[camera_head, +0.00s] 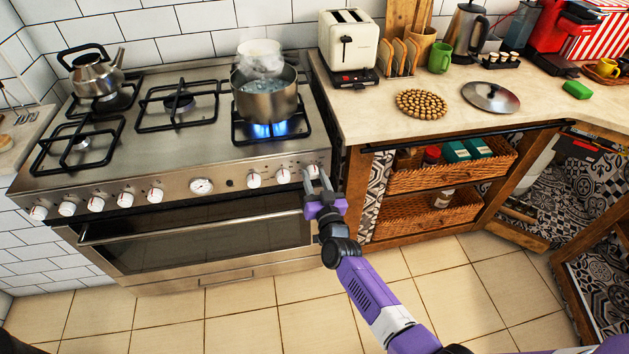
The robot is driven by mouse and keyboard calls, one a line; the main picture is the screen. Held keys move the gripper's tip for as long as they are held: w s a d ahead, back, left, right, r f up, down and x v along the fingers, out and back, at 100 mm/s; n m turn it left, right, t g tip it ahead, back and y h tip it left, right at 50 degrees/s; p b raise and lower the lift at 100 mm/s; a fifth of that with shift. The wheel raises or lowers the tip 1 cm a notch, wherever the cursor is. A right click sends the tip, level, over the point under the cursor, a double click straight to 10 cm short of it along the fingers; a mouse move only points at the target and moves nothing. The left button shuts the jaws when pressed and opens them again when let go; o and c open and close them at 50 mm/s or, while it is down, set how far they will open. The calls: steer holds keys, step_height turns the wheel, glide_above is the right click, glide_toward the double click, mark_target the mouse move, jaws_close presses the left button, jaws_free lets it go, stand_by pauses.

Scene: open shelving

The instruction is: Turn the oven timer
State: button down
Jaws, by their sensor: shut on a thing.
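The stove's front panel carries a row of white knobs and a round white dial (201,186) near the middle. Several knobs are at the left, and others lie to the right of the dial. My gripper (317,176) is at the panel's right end, with its two fingers on either side of the rightmost knob (313,170). The gripper is shut on this knob, whose lower part is partly hidden by the fingers. I cannot read the markings, so I cannot tell from them which control is the oven timer.
A steaming pot (265,98) stands over a lit blue flame just above the panel's right end. The oven door handle (190,227) runs below the knobs. A kettle (94,73) sits at the back left. Wicker drawers (447,177) are to the right. The tiled floor is clear.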

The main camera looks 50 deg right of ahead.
steer(key=shift+m, duration=0.4)
steer(key=c, duration=0.9)
jaws_free()
steer(key=shift+c, duration=0.2)
steer(key=p+v, duration=0.1)
steer(key=v, duration=0.6)
steer(key=shift+s+a, duration=0.2)
steer(key=shift+s, duration=0.15)
steer(key=shift+f, duration=0.1)
